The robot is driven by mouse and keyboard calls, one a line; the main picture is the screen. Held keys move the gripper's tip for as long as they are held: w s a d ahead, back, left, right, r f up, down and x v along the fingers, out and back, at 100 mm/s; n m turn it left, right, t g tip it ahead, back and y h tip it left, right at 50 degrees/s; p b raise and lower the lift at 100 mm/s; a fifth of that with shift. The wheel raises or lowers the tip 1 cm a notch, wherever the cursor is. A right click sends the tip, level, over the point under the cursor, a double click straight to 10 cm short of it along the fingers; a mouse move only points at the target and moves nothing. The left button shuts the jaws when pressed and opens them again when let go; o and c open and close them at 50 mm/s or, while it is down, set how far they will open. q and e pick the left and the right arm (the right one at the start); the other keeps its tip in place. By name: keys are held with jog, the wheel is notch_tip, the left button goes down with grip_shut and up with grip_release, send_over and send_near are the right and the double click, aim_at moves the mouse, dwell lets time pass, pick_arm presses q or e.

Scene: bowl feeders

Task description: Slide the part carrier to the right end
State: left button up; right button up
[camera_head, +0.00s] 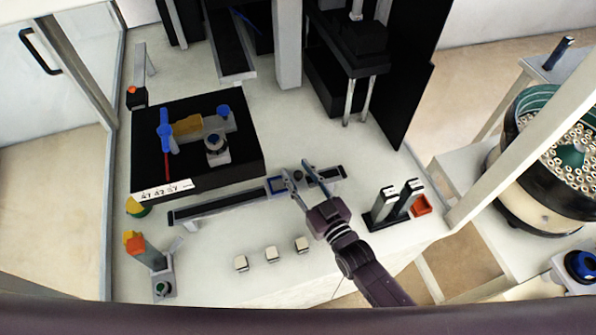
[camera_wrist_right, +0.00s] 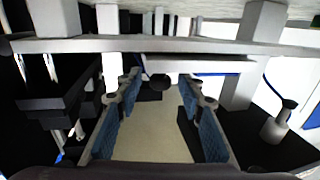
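A long dark rail (camera_head: 225,203) with a grey edge runs across the white worktop, tilted up to the right. What looks like the part carrier (camera_head: 276,185), a small blue-framed block, sits on the rail right of its middle. My right gripper (camera_head: 297,170) reaches over the rail from the lower right, its fingers spread. A small dark round knob (camera_head: 298,176) shows between the fingers; a dark round thing (camera_wrist_right: 160,82) also shows between the blue-padded fingers in the right wrist view. I cannot tell whether either finger touches the carrier. My left gripper is not in view.
Three small white blocks (camera_head: 272,254) sit in front of the rail. A black platform (camera_head: 240,160) with blue and yellow fittings stands behind its left part. Black-and-white upright devices (camera_head: 390,205) and a red tray (camera_head: 421,205) stand to the right. A bowl feeder (camera_head: 530,200) is at far right.

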jog(key=shift+c, duration=0.2)
grip_shut()
jog(key=w+d, duration=0.1)
jog(key=d, duration=0.4)
jog(key=w+d, duration=0.1)
jog(key=d, duration=0.1)
jog(key=shift+w+d+b, duration=0.3)
jog(key=shift+d, duration=0.05)
jog(key=shift+o, duration=0.2)
grip_release()
jog(key=shift+d, duration=0.15)
jog(key=shift+s, duration=0.2)
jog(key=v, duration=1.1)
jog(key=shift+s+d, duration=0.2)
jog(key=shift+s, duration=0.1)
